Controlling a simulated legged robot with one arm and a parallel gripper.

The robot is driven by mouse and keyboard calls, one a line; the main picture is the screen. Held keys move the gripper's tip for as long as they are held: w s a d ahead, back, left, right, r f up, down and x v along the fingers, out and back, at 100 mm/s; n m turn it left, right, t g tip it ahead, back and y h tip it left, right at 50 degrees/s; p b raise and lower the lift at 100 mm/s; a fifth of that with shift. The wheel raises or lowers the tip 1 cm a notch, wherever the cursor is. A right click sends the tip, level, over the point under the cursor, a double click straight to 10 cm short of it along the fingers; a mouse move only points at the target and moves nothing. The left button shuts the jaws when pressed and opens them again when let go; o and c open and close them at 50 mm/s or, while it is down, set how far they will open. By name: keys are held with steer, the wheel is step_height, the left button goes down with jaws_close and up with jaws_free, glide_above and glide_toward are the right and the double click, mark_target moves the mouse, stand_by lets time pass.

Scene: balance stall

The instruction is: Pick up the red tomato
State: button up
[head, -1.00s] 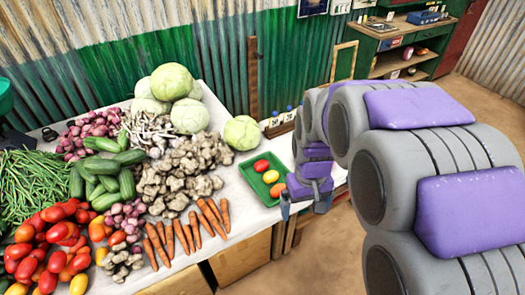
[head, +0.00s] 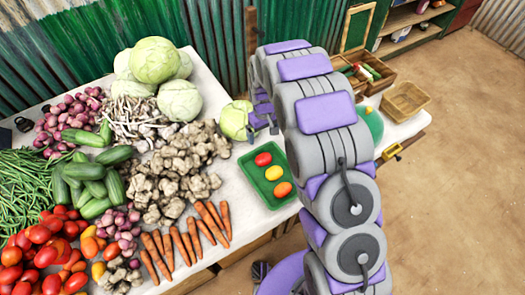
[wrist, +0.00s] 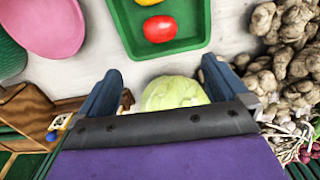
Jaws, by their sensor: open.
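The red tomato (head: 263,159) lies at the far end of a green tray (head: 248,170) on the white stall table, beside a yellow tomato (head: 273,173) and an orange one (head: 283,189). In the wrist view the red tomato (wrist: 160,29) is at the top, in the tray (wrist: 190,42), with the yellow one cut off by the edge. My gripper (head: 262,128) is open and empty, above the table just beyond the tray, near a cabbage. In the wrist view its fingers (wrist: 162,70) are spread, apart from the tomato, with a pale green cabbage (wrist: 172,93) showing below between them.
Ginger roots (head: 185,165), carrots (head: 180,240) and cabbages (head: 155,60) crowd the table left of the tray. Wooden crates (head: 405,100) stand at the right. A pink round dish (wrist: 45,25) shows in the wrist view. Bare tabletop surrounds the tray's near side.

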mark_target(263, 157)
step_height(263, 157, down, 12)
steer(key=shift+b, duration=1.2)
steer(key=shift+d+f, duration=0.1)
steer(key=shift+f, duration=0.2)
step_height(263, 157, down, 5)
steer(key=shift+s+r+b, duration=0.1)
steer(key=shift+s+b, duration=0.05)
steer(key=shift+b, duration=0.65)
steer(key=shift+r, duration=0.1)
steer(key=c, duration=1.1)
